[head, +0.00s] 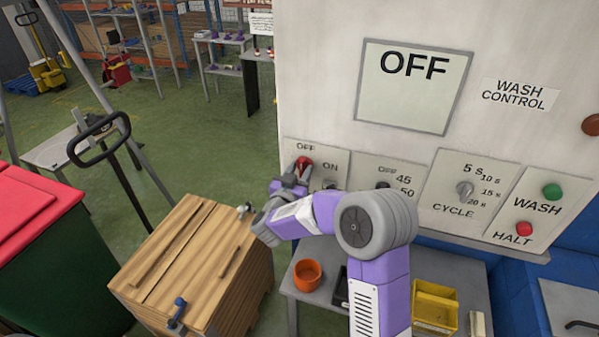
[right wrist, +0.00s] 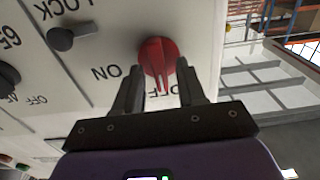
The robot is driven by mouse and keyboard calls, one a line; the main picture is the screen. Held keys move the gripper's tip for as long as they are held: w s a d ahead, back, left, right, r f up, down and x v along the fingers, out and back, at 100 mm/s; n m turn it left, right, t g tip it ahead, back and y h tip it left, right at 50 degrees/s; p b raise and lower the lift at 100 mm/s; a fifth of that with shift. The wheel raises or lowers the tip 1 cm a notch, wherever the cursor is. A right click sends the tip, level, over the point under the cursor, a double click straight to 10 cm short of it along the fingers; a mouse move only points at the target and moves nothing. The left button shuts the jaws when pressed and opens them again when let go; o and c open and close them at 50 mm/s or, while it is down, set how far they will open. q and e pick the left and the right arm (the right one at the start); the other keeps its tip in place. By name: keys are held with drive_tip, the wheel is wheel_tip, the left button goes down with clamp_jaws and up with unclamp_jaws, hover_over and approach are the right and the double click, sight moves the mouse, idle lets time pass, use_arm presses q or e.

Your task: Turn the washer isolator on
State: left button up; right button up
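The washer isolator (head: 303,163) is a red rotary knob at the lower left of the white wash control panel, with OFF above it and ON to its right. In the right wrist view the red knob (right wrist: 157,58) appears upside down, its handle pointing toward the OFF label. My right gripper (head: 296,180) is at the knob. In the wrist view its two dark fingers (right wrist: 159,85) stand apart on either side of the knob, with gaps still showing. The display (head: 415,87) reads OFF. My left gripper is not in view.
Other controls beside the isolator are a dark selector (head: 385,187), a grey cycle knob (head: 464,190), a green wash button (head: 552,191) and a red halt button (head: 524,229). A table below holds an orange cup (head: 307,275) and a yellow bin (head: 435,305). A wooden crate (head: 190,262) stands left.

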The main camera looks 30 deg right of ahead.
drive_tip(key=shift+c, duration=0.2)
clamp_jaws()
drive_tip(key=shift+f+m+b, duration=0.15)
drive_tip(key=shift+m+b, duration=0.55)
drive_tip(key=shift+b, duration=0.2)
drive_tip(key=m+b, duration=1.2)
drive_tip(key=b, duration=0.1)
drive_tip(key=shift+s+d+f, duration=0.15)
drive_tip(key=shift+s+f, duration=0.05)
drive_tip(key=shift+f, duration=0.05)
drive_tip(key=shift+m+b, duration=1.9)
drive_tip(key=shift+m, duration=0.3)
drive_tip(key=shift+r, duration=0.1)
